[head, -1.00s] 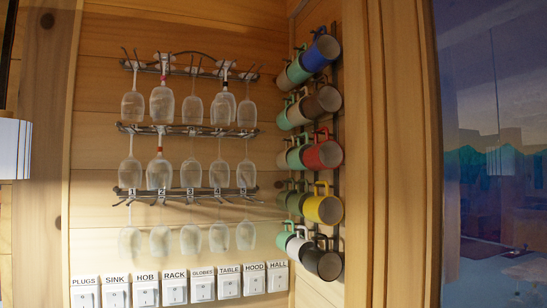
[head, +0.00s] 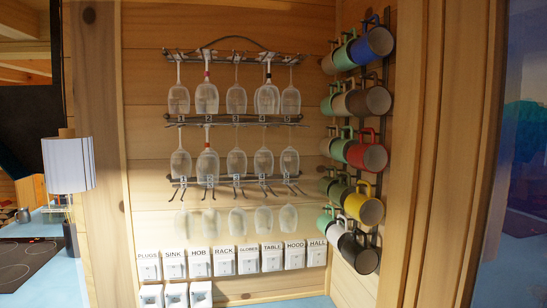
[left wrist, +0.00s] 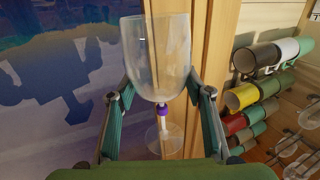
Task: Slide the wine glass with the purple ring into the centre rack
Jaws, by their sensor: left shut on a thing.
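In the left wrist view my left gripper (left wrist: 160,90) is shut on a clear wine glass (left wrist: 157,55). The bowl's mouth points up in that picture. A purple ring (left wrist: 162,110) is on the stem, and the round foot (left wrist: 165,138) lies below it. In the head view three wall racks hang one above another. The centre rack (head: 237,121) carries several upside-down glasses (head: 180,163), and the second from the left has a red ring. Neither gripper shows in the head view.
The top rack (head: 237,56) holds several glasses, some with red or black rings. Pale glass shapes show under the lower rack (head: 235,181); I cannot tell whether they are shadows. Mugs (head: 366,154) hang at right, by a wooden post (head: 415,150). Labelled switches (head: 223,262) sit below.

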